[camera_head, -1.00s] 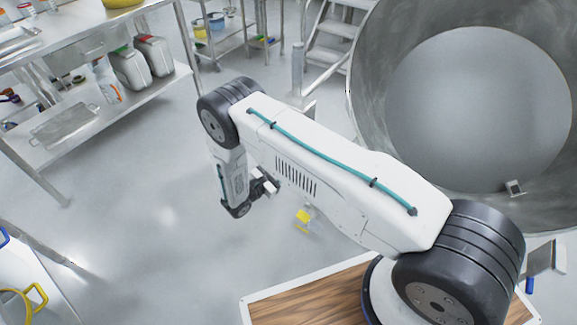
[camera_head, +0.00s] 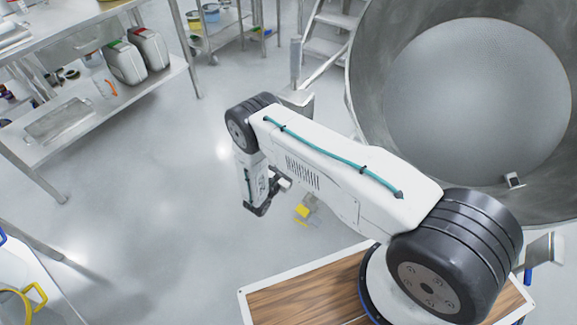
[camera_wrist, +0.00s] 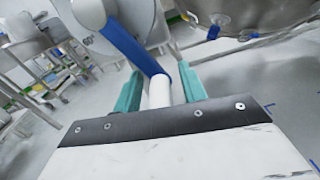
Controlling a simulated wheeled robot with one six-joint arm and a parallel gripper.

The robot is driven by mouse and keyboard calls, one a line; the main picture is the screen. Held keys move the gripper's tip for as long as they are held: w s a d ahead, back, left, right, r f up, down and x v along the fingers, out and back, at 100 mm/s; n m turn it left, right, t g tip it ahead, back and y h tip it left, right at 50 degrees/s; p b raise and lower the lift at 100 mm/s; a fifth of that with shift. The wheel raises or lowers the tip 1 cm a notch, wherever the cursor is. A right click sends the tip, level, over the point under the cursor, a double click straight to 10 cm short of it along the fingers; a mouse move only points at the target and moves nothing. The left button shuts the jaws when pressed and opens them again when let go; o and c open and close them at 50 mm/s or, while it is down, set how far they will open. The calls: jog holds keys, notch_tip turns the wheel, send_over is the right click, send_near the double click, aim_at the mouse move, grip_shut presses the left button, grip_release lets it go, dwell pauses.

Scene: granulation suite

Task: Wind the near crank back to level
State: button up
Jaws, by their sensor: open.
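In the wrist view, a crank shows close ahead: a blue crank arm (camera_wrist: 130,42) slopes down right from a grey round hub (camera_wrist: 90,12) to a white handle (camera_wrist: 160,92). My gripper (camera_wrist: 161,88) is open, with one teal finger on each side of the white handle. I cannot tell whether either finger touches it. In the head view, my gripper (camera_head: 283,183) hangs low at the end of my arm, partly hidden by it. The crank is not clearly seen there.
A large grey vessel (camera_head: 365,120) stands at the right, with metal steps (camera_head: 327,42) behind it. A steel bench (camera_head: 175,75) with grey canisters (camera_head: 125,62) is at the left. A small yellow item (camera_head: 302,211) shows beside my arm. The floor at centre left is clear.

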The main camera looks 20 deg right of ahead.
grip_shut()
jog(key=shift+s+d+n, duration=0.15)
jog(key=shift+s+n, duration=0.1)
jog(key=shift+n, duration=0.05)
